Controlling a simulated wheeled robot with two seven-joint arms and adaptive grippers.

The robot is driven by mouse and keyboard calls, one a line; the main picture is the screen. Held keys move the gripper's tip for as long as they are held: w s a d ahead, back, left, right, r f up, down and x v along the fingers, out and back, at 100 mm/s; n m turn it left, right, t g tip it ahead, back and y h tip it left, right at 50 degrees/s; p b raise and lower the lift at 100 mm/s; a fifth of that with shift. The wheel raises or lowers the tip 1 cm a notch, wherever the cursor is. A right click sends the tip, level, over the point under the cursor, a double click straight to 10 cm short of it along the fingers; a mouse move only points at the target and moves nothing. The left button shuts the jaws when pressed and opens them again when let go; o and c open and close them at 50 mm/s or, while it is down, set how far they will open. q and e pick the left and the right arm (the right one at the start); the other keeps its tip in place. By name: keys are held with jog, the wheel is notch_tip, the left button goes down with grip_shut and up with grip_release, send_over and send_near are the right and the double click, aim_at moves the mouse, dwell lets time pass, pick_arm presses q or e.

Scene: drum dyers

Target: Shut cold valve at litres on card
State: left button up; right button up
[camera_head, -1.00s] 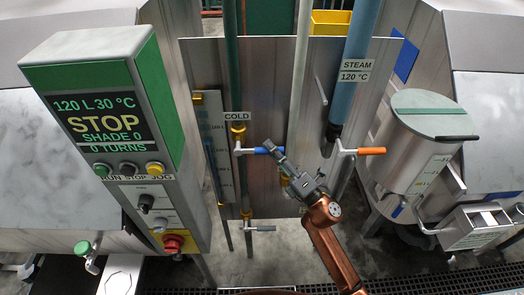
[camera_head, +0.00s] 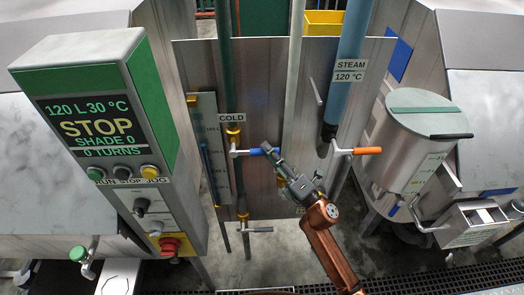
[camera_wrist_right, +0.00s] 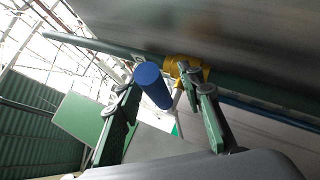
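The cold valve has a silver lever with a blue handle (camera_head: 259,151), under the COLD label (camera_head: 231,118), and the lever lies roughly level across the pipe. My right gripper (camera_head: 270,152) is at the outer end of this handle. In the right wrist view the blue handle (camera_wrist_right: 152,85) stands between the spread fingers of my right gripper (camera_wrist_right: 160,98), with gaps visible beside it. The control box display (camera_head: 92,124) reads 120 L 30 °C, STOP, SHADE 0, 0 TURNS. A gauge panel (camera_head: 208,128) stands left of the cold pipe; its level is too small to read. My left gripper is out of view.
The steam valve's orange handle (camera_head: 367,151) is to the right, below the blue steam pipe (camera_head: 350,75). A lidded metal drum (camera_head: 400,150) stands further right. A lower valve lever (camera_head: 260,229) sits below the cold valve. A red knob (camera_head: 170,245) is on the control box.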

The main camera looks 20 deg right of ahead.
jog(key=v, duration=1.1)
jog(key=shift+s+f, duration=0.15)
jog(key=shift+s, duration=0.1)
jog(key=shift+d, duration=0.15)
